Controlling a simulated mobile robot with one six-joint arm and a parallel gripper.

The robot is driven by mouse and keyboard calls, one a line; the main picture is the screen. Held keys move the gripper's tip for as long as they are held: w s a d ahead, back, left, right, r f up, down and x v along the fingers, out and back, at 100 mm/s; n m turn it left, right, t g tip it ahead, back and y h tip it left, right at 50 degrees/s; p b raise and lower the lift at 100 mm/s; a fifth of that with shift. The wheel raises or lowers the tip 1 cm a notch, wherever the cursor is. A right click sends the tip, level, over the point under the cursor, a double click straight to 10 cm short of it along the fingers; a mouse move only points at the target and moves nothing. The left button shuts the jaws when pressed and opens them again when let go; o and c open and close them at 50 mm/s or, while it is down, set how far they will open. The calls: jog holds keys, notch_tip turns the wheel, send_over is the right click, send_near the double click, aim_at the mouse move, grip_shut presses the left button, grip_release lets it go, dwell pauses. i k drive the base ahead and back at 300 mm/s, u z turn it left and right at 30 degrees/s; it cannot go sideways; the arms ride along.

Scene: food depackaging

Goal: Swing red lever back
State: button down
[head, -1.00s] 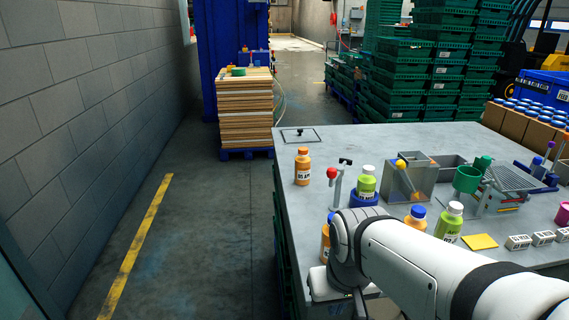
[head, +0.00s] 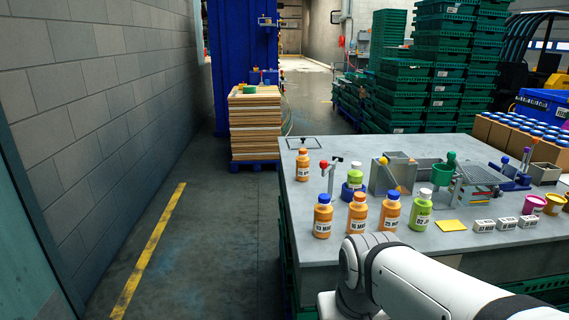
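The lever with a red ball knob (head: 323,164) stands near the left side of the grey workbench (head: 300,258). Its pale upright post (head: 331,180) has a small black fitting at the top right. The red knob is at the upper left of the post. An orange bottle (head: 303,166) stands to its left, and a green bottle (head: 355,178) in a blue round holder stands to its right. My white arm reaches in from the lower right, in front of the bench. My gripper is out of view.
A row of orange bottles (head: 357,214) and a green bottle (head: 421,210) stands in front of the lever. A metal box fixture (head: 392,174) is right of it. A yellow pad (head: 452,226) and white blocks (head: 507,223) lie further right. Floor is free left of the bench.

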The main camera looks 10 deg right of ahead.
aim_at(324, 165)
jog(key=z, duration=0.15)
jog(key=i, duration=0.9)
jog(key=u, duration=0.05)
